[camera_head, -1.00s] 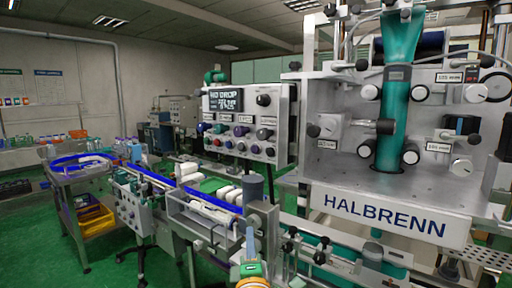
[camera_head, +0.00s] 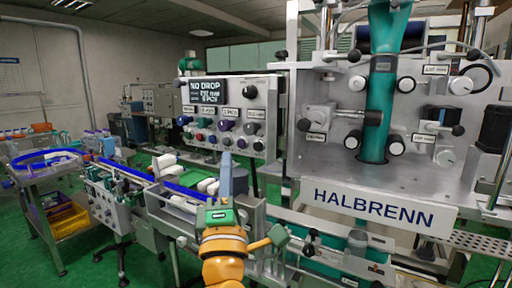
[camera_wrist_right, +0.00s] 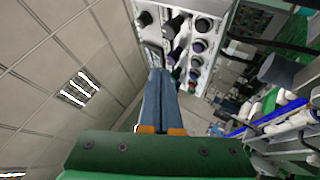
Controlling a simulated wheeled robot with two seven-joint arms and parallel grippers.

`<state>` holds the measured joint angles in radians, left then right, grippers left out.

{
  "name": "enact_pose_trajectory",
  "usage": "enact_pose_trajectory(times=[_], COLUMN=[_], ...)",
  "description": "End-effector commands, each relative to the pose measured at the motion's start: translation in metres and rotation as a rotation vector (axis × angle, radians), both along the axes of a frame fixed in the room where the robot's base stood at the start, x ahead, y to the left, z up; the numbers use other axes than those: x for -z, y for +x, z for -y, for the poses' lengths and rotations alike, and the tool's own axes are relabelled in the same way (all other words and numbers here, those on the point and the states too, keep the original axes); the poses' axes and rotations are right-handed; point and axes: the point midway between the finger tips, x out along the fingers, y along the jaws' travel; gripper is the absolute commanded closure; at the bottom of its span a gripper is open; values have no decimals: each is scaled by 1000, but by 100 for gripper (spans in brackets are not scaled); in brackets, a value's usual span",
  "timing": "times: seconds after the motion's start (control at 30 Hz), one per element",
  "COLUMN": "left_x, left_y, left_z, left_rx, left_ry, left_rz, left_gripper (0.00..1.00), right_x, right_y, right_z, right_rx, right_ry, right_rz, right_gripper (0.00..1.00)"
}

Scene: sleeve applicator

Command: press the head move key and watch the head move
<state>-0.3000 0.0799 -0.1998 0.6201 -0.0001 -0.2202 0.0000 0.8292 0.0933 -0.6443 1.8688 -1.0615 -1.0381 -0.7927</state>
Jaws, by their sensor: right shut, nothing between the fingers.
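The control panel (camera_head: 269,84) is a pale box with a dark display (camera_head: 208,91) reading "NO DROP" and rows of coloured keys and knobs below it. Which of these is the head move key I cannot read. My right gripper (camera_head: 227,155) has its blue-grey fingers shut and empty, pointing up just in front of the panel's lower edge. In the right wrist view the fingertips (camera_wrist_right: 160,72) lie close to the panel's knobs (camera_wrist_right: 200,46) in the picture; contact cannot be told. The teal sleeve tube (camera_head: 381,92) runs down through the applicator head. My left gripper is not in view.
The HALBRENN machine (camera_head: 465,218) fills the right side, with clamps and knobs around the tube. A conveyor (camera_head: 137,175) with blue rails and white items runs left of my arm. A trolley (camera_head: 40,183) with a yellow bin stands at far left. Green floor is open there.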

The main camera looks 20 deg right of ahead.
Motion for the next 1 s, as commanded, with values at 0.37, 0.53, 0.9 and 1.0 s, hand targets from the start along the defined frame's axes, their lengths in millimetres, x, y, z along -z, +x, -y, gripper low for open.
enact_pose_trajectory(times=[0.37, 0.53, 0.9, 1.0], left_x=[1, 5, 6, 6], left_y=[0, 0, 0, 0], left_z=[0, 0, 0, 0], left_rx=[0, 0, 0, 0], left_ry=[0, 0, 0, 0], left_rz=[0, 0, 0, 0], left_gripper=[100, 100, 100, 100], right_x=[0, 1, 0, 0], right_y=[33, 45, 50, 50], right_z=[44, 57, 64, 64], right_rx=[4, 2, -1, -1], right_ry=[-2, -1, 2, 2], right_rz=[-1, -1, 0, 0], right_gripper=[100, 100, 100, 100])
